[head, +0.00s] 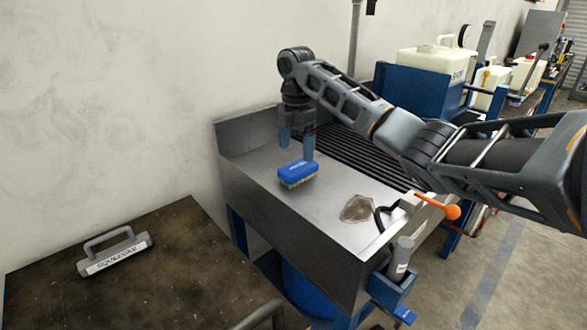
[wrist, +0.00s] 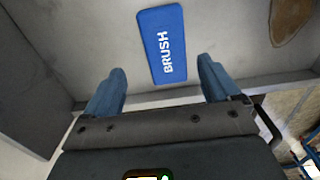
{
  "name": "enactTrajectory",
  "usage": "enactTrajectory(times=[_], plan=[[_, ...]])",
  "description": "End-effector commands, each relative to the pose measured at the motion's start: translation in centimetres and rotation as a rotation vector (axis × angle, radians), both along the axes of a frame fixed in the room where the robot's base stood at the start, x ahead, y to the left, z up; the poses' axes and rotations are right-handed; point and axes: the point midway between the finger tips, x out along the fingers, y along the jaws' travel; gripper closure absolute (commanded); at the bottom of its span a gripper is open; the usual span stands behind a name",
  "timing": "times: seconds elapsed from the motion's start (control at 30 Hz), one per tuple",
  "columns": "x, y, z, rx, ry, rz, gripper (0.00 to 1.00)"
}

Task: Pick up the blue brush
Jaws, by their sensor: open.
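The blue brush (head: 298,174) lies on the metal sink top (head: 336,190), bristles down, near its left front part. In the wrist view the brush (wrist: 162,45) shows its blue back with the word BRUSH, just beyond and between the fingertips. My gripper (head: 297,148) is above and slightly behind the brush in the head view, pointing down. Its two blue fingers are apart and empty in the wrist view (wrist: 160,80). I see no contact between the fingers and the brush.
A brown stain (head: 358,209) and an orange-ended handle (head: 440,205) are right of the brush. Dark slats (head: 375,160) and a raised metal back edge (head: 240,130) lie behind.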

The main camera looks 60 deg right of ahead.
Motion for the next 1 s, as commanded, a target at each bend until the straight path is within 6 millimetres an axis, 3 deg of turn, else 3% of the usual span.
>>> enactTrajectory(times=[0.53, 0.87, 1.0], plan=[[-0.8, -0.1, -6.5, 0.001, 0.002, 0.000, 0.11], [-0.8, -0.1, -7.1, 0.000, 0.001, 0.001, 0.11], [-0.8, -0.1, -7.1, 0.000, 0.001, 0.001, 0.24]])
